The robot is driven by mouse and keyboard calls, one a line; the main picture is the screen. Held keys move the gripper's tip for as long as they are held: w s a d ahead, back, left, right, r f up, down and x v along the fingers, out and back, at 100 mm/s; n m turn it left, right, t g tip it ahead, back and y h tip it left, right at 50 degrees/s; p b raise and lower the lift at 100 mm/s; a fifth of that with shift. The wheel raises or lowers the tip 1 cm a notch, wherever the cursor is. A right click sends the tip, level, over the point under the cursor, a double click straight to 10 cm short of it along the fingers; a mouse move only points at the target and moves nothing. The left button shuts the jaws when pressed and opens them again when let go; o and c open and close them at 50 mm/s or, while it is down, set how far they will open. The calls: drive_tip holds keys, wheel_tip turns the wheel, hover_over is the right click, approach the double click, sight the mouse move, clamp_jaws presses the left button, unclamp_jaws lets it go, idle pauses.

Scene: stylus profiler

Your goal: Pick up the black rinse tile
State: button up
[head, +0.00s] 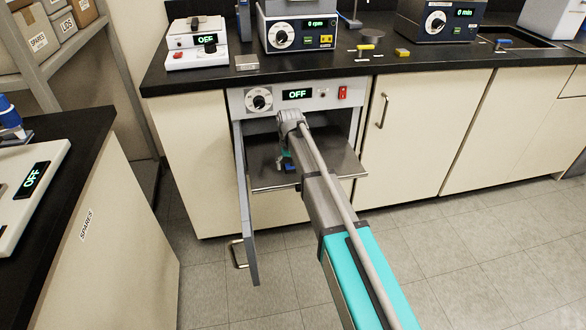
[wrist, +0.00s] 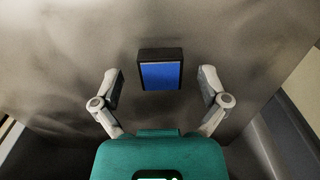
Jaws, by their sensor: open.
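A small block with black edges and a blue face, which fits the black rinse tile (wrist: 160,54), shows in the wrist view. It is against a grey metal surface (wrist: 70,50), ahead of and centred between my fingers. My gripper (wrist: 161,87) is open, one finger to each side of the block with clear gaps; neither finger touches it. In the head view my gripper (head: 285,160) is inside the open cabinet, over a pulled-out metal shelf (head: 265,180). A blue patch shows beneath it, but my arm hides most of that spot.
The cabinet's open door (head: 246,215) stands close on the left of my arm. The cabinet panel (head: 298,95) reads OFF and sits just above. A black counter (head: 375,62) with instruments overhangs it. Another bench (head: 120,215) stands at left. Floor at right is clear.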

drive_tip(key=c, duration=1)
drive_tip(key=shift+r, duration=0.1)
wheel_tip(320, 180, up, 2)
drive_tip(key=p, duration=0.2)
drive_tip(key=shift+r+p, duration=0.25)
drive_tip(key=shift+p, duration=0.15)
drive_tip(key=shift+s+d+r+p, duration=0.4)
drive_tip(key=shift+s+r+p, duration=1.3)
drive_tip(key=shift+s, duration=0.6)
drive_tip(key=shift+s+d+r+p, duration=0.4)
drive_tip(key=shift+s+r+p, duration=1.35)
drive_tip(key=shift+s, duration=0.55)
drive_tip(key=shift+s+d+r+p, duration=0.4)
drive_tip(key=shift+s+r+p, duration=1.3)
drive_tip(key=shift+s, duration=0.6)
